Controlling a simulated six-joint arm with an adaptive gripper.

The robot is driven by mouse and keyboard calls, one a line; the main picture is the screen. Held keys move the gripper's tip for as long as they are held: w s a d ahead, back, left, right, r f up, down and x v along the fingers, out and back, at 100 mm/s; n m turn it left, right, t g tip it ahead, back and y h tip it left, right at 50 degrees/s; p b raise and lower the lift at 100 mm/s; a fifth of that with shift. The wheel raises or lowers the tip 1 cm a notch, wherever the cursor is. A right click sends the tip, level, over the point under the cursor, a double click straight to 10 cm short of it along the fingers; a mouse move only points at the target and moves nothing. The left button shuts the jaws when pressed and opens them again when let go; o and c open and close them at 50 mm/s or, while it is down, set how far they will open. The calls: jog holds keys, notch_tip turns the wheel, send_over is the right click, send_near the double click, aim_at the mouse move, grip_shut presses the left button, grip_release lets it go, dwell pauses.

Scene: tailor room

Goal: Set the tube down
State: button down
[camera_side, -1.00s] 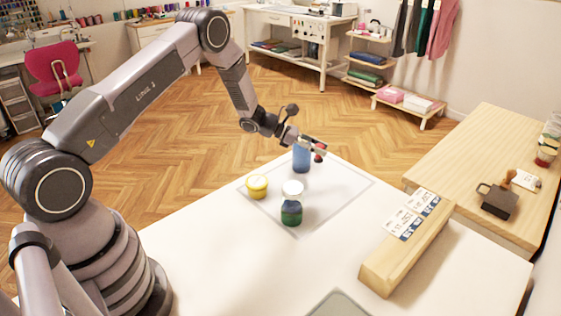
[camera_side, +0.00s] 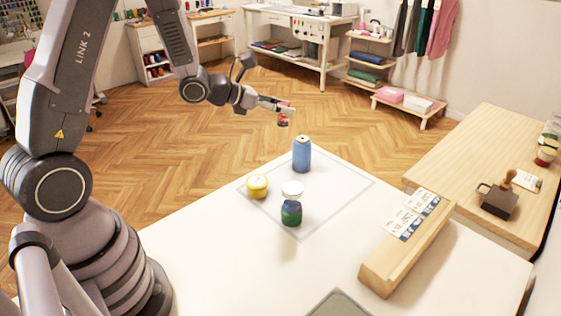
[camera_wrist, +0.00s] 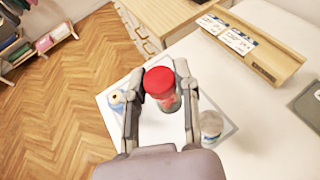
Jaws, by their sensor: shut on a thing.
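My gripper (camera_side: 283,112) is shut on a small clear tube with a red cap (camera_wrist: 160,84). The tube hangs between the two fingers, and its contents look reddish through the wall. In the side view its red end (camera_side: 283,122) shows at the fingertips, in the air above and behind the blue spool-like thing (camera_side: 302,155). Below it lies the pale mat with a grey border (camera_side: 335,195) on the white table (camera_side: 215,250). The fingers hide part of the tube.
A yellow-lidded tub (camera_side: 257,187) and a white-lidded jar with green and blue contents (camera_side: 291,207) stand on the mat. A wooden block with printed cards (camera_side: 400,255) lies to the right. The mat's right part is clear.

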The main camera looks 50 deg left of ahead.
jog(key=s+d+f+m+g+h, duration=0.1)
jog(key=s+f+m+g+h, duration=0.1)
jog(key=s+f, duration=0.3)
jog(key=s+d+f+m+g+h, duration=0.2)
jog(key=s+f, duration=0.3)
jog(key=f, duration=0.4)
jog(key=s+d+f+m+g+h, duration=0.2)
jog(key=s+f+m+g, duration=0.1)
jog(key=f, duration=0.4)
jog(key=shift+s+d+m+h, duration=0.1)
jog(key=shift+s+m+h, duration=0.45)
jog(key=shift+s, duration=0.8)
jog(key=shift+f, duration=2.15)
jog(key=c, duration=0.8)
grip_release()
jog(key=shift+f, duration=0.15)
jog(key=shift+c, duration=0.2)
